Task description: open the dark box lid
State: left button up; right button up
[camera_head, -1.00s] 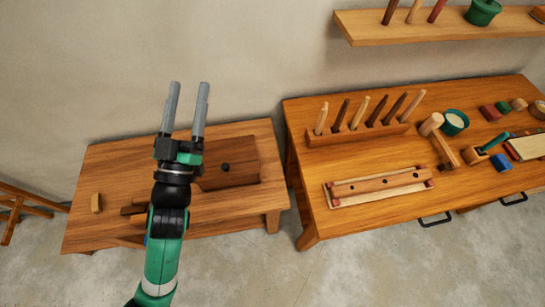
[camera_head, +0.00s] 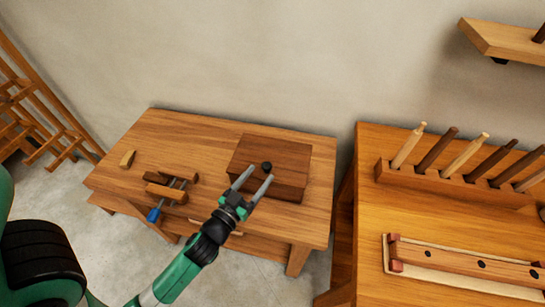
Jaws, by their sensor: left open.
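The dark box (camera_head: 292,183) sits on the low wooden table at the left. Its brown lid (camera_head: 272,152) is shut on top, with a round black knob (camera_head: 267,167) near its front edge. My left gripper (camera_head: 255,180) is open, its two grey fingers pointing up and right toward the box front, just below the knob in the picture. I cannot tell whether the fingers touch the box. Nothing is between them that I can make out. My right gripper is not in view.
The taller workbench (camera_head: 372,225) at the right holds a peg rack (camera_head: 455,187) and a long wooden piece (camera_head: 465,263). A wooden rack stands far left.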

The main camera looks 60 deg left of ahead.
aim_at(273, 164)
pick_arm(q)
jog(key=p+x, duration=0.1)
jog(key=x, duration=0.7)
grip_shut()
dwell(1.1)
